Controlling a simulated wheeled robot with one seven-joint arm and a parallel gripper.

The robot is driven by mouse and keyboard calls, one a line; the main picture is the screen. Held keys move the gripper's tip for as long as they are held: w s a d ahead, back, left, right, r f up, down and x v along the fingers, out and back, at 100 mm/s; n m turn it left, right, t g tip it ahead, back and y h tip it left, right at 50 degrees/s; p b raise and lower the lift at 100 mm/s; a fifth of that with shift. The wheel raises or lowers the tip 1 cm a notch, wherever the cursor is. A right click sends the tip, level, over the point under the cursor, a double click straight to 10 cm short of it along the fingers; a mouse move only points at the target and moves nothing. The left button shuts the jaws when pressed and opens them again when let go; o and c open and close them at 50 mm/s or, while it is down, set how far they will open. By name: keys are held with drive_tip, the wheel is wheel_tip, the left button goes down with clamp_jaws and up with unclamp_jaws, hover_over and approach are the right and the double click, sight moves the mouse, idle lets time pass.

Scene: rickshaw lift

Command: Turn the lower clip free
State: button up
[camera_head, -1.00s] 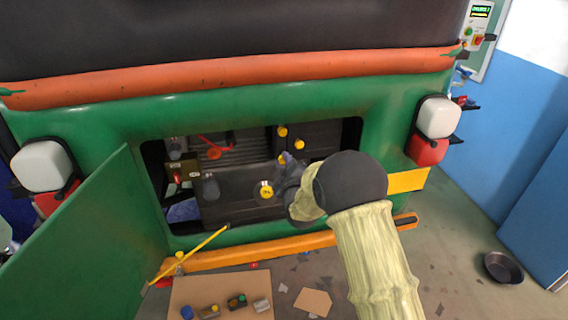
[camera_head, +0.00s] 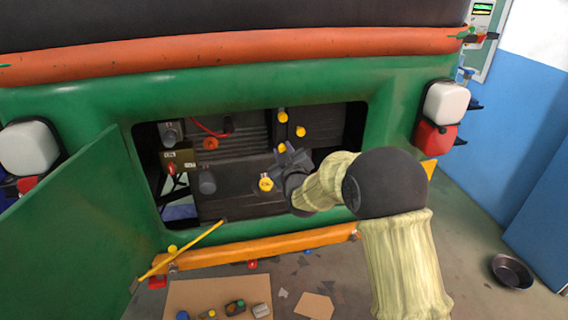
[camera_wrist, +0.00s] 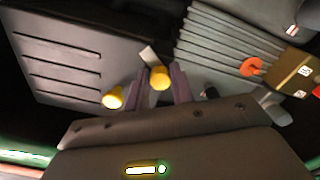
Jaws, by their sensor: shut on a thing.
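The lower clip shows in the wrist view as a yellow round knob (camera_wrist: 159,78) with a pale metal tab beside it. My gripper (camera_wrist: 160,88) is shut on this knob, with one finger on each side. In the head view my gripper (camera_head: 287,158) is inside the open compartment and largely hides the held clip. Two other yellow knobs, an upper one (camera_head: 283,117) and one to its right (camera_head: 300,131), sit on the dark box above. Another yellow knob (camera_head: 266,183) is at lower left of my gripper.
The green door (camera_head: 85,225) hangs open at left. A finned block (camera_head: 247,135) and an orange cap (camera_head: 210,144) fill the compartment. A yellow rod (camera_head: 185,248) leans across the orange bumper (camera_head: 250,248). Several small parts lie on cardboard (camera_head: 190,295). A dark pan (camera_head: 511,272) stands at right.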

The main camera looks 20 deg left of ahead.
drive_tip(key=m+b, duration=0.3)
drive_tip(key=b, duration=0.1)
drive_tip(key=m+b, duration=0.4)
drive_tip(key=f+m+b, duration=0.1)
drive_tip(key=m+b, duration=0.2)
drive_tip(key=shift+m+b, duration=0.4)
drive_tip(key=shift+s+r+m+b, duration=0.1)
drive_tip(key=shift+r+m+b, duration=0.1)
drive_tip(key=shift+m+b, duration=0.7)
clamp_jaws()
drive_tip(key=shift+r, duration=0.1)
drive_tip(key=o, duration=1)
unclamp_jaws()
drive_tip(key=shift+r, duration=0.1)
